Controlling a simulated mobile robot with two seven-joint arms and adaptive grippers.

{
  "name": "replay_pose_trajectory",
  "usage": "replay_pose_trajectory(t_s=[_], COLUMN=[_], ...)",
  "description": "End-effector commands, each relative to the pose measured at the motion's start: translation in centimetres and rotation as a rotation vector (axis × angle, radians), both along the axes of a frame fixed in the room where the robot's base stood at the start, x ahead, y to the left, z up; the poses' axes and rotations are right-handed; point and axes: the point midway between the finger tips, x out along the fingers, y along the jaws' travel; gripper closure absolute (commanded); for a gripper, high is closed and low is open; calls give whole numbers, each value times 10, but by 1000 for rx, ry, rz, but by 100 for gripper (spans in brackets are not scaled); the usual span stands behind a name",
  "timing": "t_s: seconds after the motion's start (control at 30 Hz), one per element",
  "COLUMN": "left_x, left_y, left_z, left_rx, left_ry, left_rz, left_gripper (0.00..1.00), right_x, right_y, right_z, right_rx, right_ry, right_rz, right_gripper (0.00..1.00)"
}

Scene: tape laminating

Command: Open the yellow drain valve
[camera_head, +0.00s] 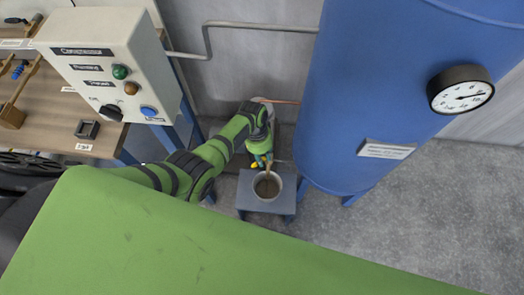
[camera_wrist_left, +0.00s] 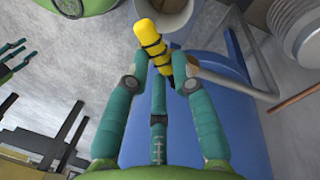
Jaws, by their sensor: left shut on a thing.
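The yellow drain valve handle (camera_wrist_left: 151,41), ribbed with dark bands, points up and slightly left in the left wrist view. It is a small yellow spot (camera_head: 255,164) in the head view, just above a grey bucket (camera_head: 280,191). My left gripper (camera_wrist_left: 161,73) is shut on the lower end of the handle, one teal finger on each side. In the head view the left gripper (camera_head: 261,153) is beside the blue tank's lower left. The valve body and pipe joint are mostly hidden by the gripper.
The bucket stands on a small blue-grey stand (camera_head: 244,199). The large blue tank (camera_head: 345,100) with a round gauge (camera_head: 460,90) is at right. A control box (camera_head: 115,65) and wooden bench (camera_head: 55,115) are at left. Open grey floor lies right of the stand.

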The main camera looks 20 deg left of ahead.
Motion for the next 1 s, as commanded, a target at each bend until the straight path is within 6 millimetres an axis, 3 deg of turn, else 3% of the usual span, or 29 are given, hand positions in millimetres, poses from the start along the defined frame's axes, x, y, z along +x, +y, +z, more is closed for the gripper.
replay_pose_trajectory(t_s=[0.37,0.7,1.0], left_x=[-6,-5,-4], left_y=[-12,-18,-22], left_z=[2,1,1], left_rx=[-6,-7,-7], left_ry=[4,3,2], left_rz=[358,632,770], left_gripper=[100,100,100], right_x=[0,0,0], right_y=[15,11,7], right_z=[26,38,42], right_rx=[19,15,9], right_ry=[0,0,0], right_rz=[-5,-4,-2], right_gripper=[60,60,60])
